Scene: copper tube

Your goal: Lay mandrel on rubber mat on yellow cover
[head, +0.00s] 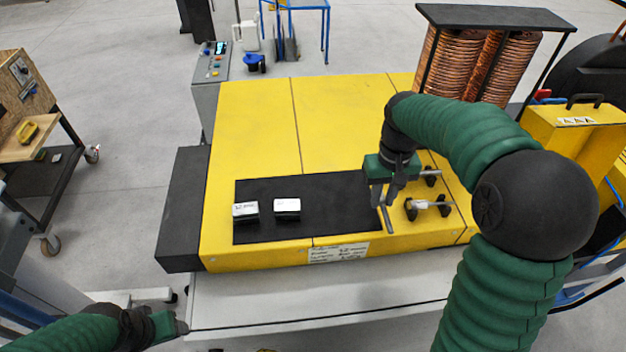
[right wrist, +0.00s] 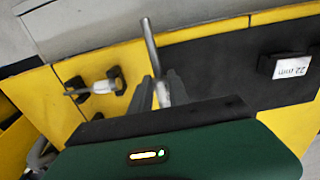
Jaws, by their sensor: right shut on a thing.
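My right gripper (head: 380,194) is shut on a grey metal mandrel (head: 387,219), which hangs tilted from the jaws over the right end of the black rubber mat (head: 335,205). In the right wrist view, the gripper (right wrist: 163,92) has the mandrel (right wrist: 150,42) between its fingers, one end sticking out past them. The mat (right wrist: 225,78) lies beside it, on the yellow cover (head: 250,125). I cannot tell whether the mandrel touches the mat. My left gripper (head: 172,326) is low at the left, away from the cover; its jaws are too small to read.
Two labelled blocks (head: 245,211) (head: 287,206) sit on the mat's left half. Another metal rod (head: 424,205) rests on black supports right of the mat. A rack of copper coils (head: 470,65) stands behind at the right. The mat's middle is clear.

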